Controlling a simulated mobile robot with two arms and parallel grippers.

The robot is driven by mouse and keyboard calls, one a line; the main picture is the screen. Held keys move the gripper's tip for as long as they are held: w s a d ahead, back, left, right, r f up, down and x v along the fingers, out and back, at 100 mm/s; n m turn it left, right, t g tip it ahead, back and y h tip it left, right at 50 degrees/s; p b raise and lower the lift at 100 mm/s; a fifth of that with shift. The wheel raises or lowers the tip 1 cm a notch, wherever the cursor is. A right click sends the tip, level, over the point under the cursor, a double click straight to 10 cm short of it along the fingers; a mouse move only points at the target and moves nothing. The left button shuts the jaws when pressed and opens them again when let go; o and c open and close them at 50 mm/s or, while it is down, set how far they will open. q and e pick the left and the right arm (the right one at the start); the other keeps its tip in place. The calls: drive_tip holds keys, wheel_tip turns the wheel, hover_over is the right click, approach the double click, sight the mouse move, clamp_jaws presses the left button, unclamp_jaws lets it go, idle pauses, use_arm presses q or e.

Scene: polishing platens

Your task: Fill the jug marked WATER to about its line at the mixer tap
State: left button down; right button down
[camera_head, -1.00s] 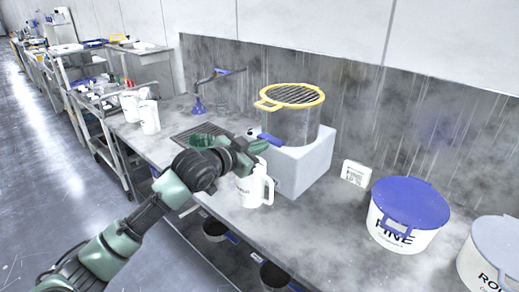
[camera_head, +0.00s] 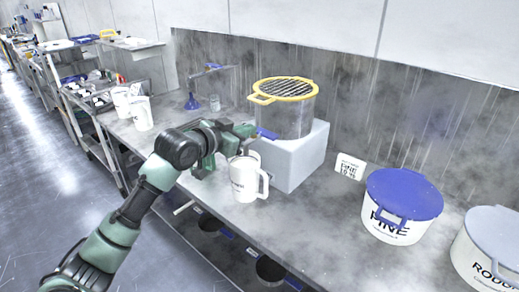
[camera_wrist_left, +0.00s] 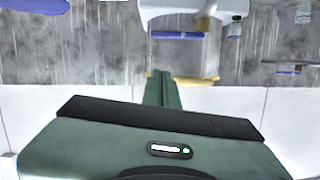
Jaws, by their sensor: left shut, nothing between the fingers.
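A white handled jug (camera_head: 244,185) stands upright on the bench in front of the pale grey box (camera_head: 290,160). Its dark marking is too small to read surely, and its inside and water level cannot be seen. My left gripper (camera_head: 247,130) is shut and empty, above and behind the jug, close to a blue lever (camera_head: 267,134) at the box. In the left wrist view, the shut green fingers (camera_wrist_left: 163,78) point towards a blue bar (camera_wrist_left: 178,36), with a tan spout-like part (camera_wrist_left: 207,22) beside it. I cannot tell whether the fingertips touch the lever.
Blue-lidded (camera_head: 404,190) and grey-lidded (camera_head: 492,236) tubs and a small label card (camera_head: 350,166) are at the right. White jugs (camera_head: 141,114) and a blue funnel (camera_head: 191,102) stand further left.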

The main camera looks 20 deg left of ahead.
use_arm(q)
drive_tip(key=shift+a+r+n+h, duration=0.4)
drive_tip(key=shift+a+r+n, duration=0.1)
drive_tip(key=shift+r, duration=0.25)
drive_tip(key=shift+d, duration=0.1)
drive_tip(key=p, duration=0.3)
hover_over(265, 133)
drive_tip(key=s+d, duration=0.2)
drive_tip(key=s, duration=0.1)
wheel_tip(265, 133, down, 2)
drive_tip(key=shift+a+f+p, duration=0.2)
drive_tip(key=shift+f+p, duration=0.55)
drive_tip(key=shift+f, duration=1.5)
drive_tip(key=shift+f, duration=0.1)
